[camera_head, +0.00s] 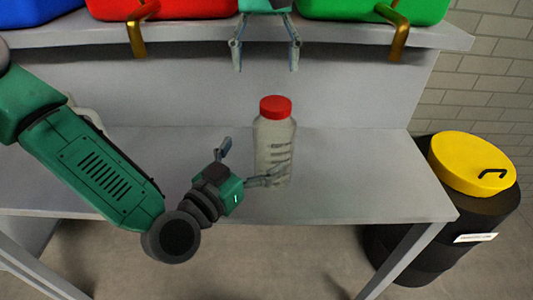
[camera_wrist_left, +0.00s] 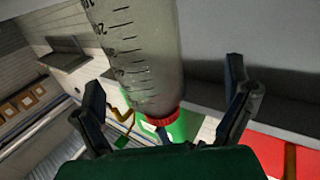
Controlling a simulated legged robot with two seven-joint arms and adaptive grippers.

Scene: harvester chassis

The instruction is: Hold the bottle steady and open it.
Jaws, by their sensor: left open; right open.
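A clear bottle (camera_head: 273,152) with dark markings and a red cap (camera_head: 275,107) stands upright on the grey table. My left gripper (camera_head: 249,164) is open at the bottle's left. One finger overlaps the lower part of the bottle in the head view; I cannot tell whether it touches. In the left wrist view the bottle (camera_wrist_left: 145,55) appears upside down, between the spread fingers of my left gripper (camera_wrist_left: 165,85), with its red cap (camera_wrist_left: 165,118) toward the bottom. My right gripper (camera_head: 265,55) is open and empty, pointing down above and behind the cap.
A grey shelf (camera_head: 340,38) at the back carries blue, red and green bins, with gold handles on the red and green ones. A black barrel with a yellow lid (camera_head: 470,165) stands right of the table (camera_head: 370,190). The tabletop around the bottle is clear.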

